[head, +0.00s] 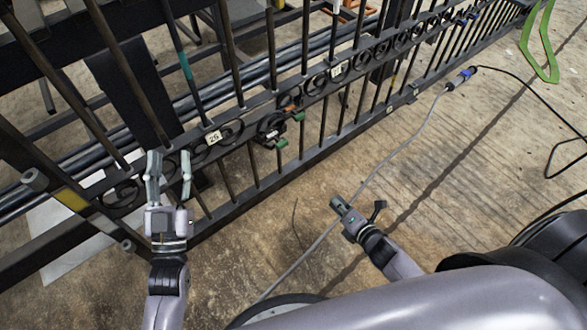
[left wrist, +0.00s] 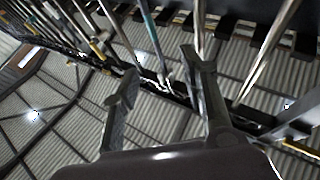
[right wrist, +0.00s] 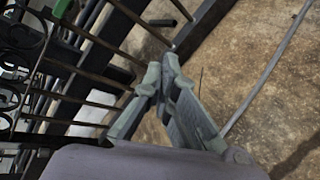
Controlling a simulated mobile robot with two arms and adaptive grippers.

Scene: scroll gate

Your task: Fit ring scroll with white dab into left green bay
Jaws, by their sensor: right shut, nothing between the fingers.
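My left gripper (head: 170,160) is open at the lower left part of the dark gate, its fingers upright in front of the scroll band. In the left wrist view, the left gripper (left wrist: 160,66) has its fingers apart, with nothing clearly between them. My right gripper (head: 338,205) is shut and empty, over the floor in front of the gate. It also shows shut in the right wrist view (right wrist: 166,72). Green tabs (head: 281,143) mark a spot on the scroll band, beside a dark scroll piece (head: 270,126). I cannot make out a white dab on any scroll.
The gate (head: 330,140) runs from lower left to upper right, with close upright bars and scrolls. A tag reading 25 (head: 213,137) sits on the band. A grey cable (head: 385,160) with a blue connector crosses the floor. A green frame (head: 541,50) stands at upper right.

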